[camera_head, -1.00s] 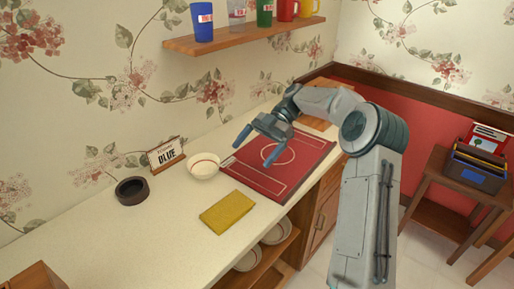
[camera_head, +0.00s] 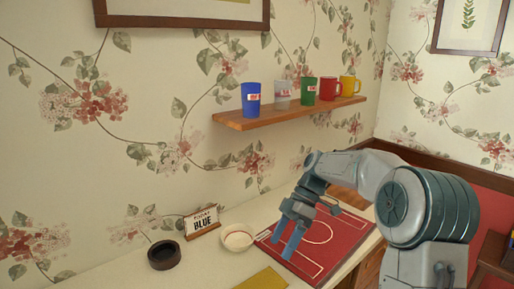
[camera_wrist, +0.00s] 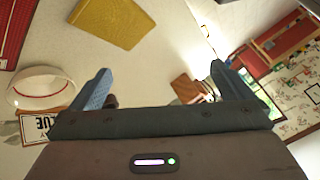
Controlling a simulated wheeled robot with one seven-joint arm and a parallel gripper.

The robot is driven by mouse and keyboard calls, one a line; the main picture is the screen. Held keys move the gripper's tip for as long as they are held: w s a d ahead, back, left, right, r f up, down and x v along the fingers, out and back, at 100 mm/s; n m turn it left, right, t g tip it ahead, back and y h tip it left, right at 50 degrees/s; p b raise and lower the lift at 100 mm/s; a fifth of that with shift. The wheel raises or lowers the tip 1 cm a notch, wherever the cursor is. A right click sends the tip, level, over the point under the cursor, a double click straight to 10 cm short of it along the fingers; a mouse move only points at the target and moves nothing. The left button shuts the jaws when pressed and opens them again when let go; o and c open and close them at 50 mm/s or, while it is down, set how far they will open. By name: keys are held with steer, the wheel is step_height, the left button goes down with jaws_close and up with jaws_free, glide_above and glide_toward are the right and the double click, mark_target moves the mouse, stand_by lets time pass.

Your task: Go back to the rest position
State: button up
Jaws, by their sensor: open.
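My gripper (camera_head: 290,236) is open and empty, above the red mat (camera_head: 345,232) on the counter in the head view. Its two blue fingers point down and to the left. In the wrist view my gripper (camera_wrist: 170,88) shows its two fingers spread wide with nothing between them. My grey arm comes in from the right side of the head view.
On the counter (camera_head: 205,262) are a white bowl (camera_head: 237,238), a dark round dish (camera_head: 164,256), a sign reading BLUE (camera_head: 202,222) and a yellow cloth (camera_head: 263,281). A wall shelf (camera_head: 290,116) above holds several cups, including a blue one (camera_head: 251,99).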

steer(key=s+d+m+t+h, duration=0.3)
steer(key=s+d+m+t, duration=0.1)
steer(key=s+m, duration=0.5)
steer(key=s+d+f+m+t+h, duration=0.1)
steer(key=s+d+m+t+h, duration=0.2)
steer(key=s+m, duration=0.6)
steer(key=shift+s+d+f+m+t, duration=0.3)
steer(key=shift+s+t, duration=0.5)
steer(key=shift+s, duration=0.9)
steer(key=shift+r, duration=0.1)
stand_by(1.0)
